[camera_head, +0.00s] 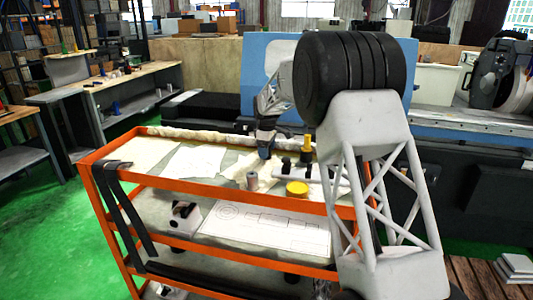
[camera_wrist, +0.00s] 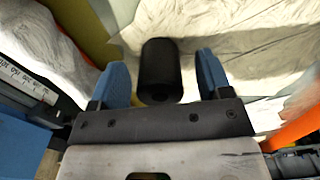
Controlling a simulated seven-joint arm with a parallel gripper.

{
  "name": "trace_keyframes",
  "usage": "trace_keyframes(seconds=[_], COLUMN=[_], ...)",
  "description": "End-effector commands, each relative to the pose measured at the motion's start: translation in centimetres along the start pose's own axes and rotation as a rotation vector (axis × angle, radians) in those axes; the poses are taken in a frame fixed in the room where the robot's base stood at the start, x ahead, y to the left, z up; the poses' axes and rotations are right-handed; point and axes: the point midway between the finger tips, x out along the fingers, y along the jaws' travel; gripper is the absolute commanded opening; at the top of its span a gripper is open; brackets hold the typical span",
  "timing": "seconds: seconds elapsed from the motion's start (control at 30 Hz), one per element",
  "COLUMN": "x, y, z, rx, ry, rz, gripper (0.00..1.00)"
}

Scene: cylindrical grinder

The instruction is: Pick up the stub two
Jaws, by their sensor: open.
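A black cylinder (camera_wrist: 160,70), which looks like a stub, lies or stands between the two blue fingers of my gripper (camera_wrist: 162,77) in the wrist view. Clear gaps show between it and both fingers, so they are apart from it. No label on it shows, so I cannot confirm that it is stub two. In the head view my gripper (camera_head: 265,150) is open, low over the back part of the orange cart's top tray. The black cylinder cannot be made out there for certain.
The orange cart (camera_head: 219,188) holds a grey cylinder (camera_head: 252,181), a yellow round piece (camera_head: 297,188), and a yellow-and-black upright piece (camera_head: 307,143) right of my gripper. White paper (camera_head: 193,161) lies left on the top tray. A blue machine (camera_head: 262,62) stands behind.

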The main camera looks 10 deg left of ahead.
Motion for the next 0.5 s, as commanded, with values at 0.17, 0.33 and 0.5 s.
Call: trace_keyframes(seconds=[0.17,0.33,0.5], x=[0.65,0.64,0.63], y=[0.01,0.01,0.01], z=[-0.01,-0.01,-0.01], rx=[0.000,0.000,0.000], ry=[0.000,0.000,0.000], rz=[0.001,0.001,0.001], gripper=[0.71,0.71,0.71])
